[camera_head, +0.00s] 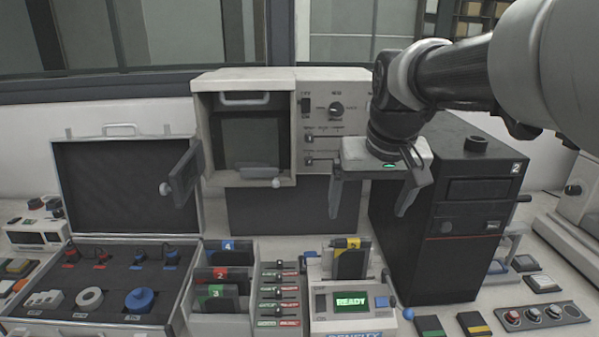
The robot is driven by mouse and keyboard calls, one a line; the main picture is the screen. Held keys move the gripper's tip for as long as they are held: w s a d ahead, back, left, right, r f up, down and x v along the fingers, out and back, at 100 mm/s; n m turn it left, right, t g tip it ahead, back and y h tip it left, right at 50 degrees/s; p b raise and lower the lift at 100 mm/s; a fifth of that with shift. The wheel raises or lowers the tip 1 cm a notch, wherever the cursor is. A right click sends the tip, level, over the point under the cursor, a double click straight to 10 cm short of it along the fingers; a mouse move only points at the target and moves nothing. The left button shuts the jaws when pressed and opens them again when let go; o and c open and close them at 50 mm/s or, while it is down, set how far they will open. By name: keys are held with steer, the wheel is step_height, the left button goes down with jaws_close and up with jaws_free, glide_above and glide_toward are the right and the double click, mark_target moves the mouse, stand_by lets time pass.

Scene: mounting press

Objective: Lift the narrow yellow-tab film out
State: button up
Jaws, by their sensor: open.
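A dark film with a yellow tab (351,262) stands upright in the back of a small white device with a lit READY display (348,301). The tab is at its top edge, and its lower part is hidden in the device. My gripper (372,208) is open and empty, pointing down. Its two fingers hang apart, above the film in the picture and to either side of it. The exact height and depth gap between the fingers and the film cannot be told.
A tall black unit (445,235) stands close on the right. A press-like cabinet (250,125) with an open door is behind. Left are an open case (90,329) and dark cartridges with blue, red and green tabs (226,278). A blue knob (408,313) sits at the device's right.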

steer(key=b, duration=0.1)
glide_toward(354, 241)
step_height(354, 241, down, 5)
steer(key=shift+w+f, duration=1.05)
steer(key=shift+f, duration=0.3)
steer(key=shift+w+f, duration=1.05)
steer(key=shift+f, duration=0.3)
steer(key=c, duration=1.6)
step_height(354, 241, up, 10)
steer(key=shift+r+p, duration=0.1)
steer(key=shift+p, duration=0.25)
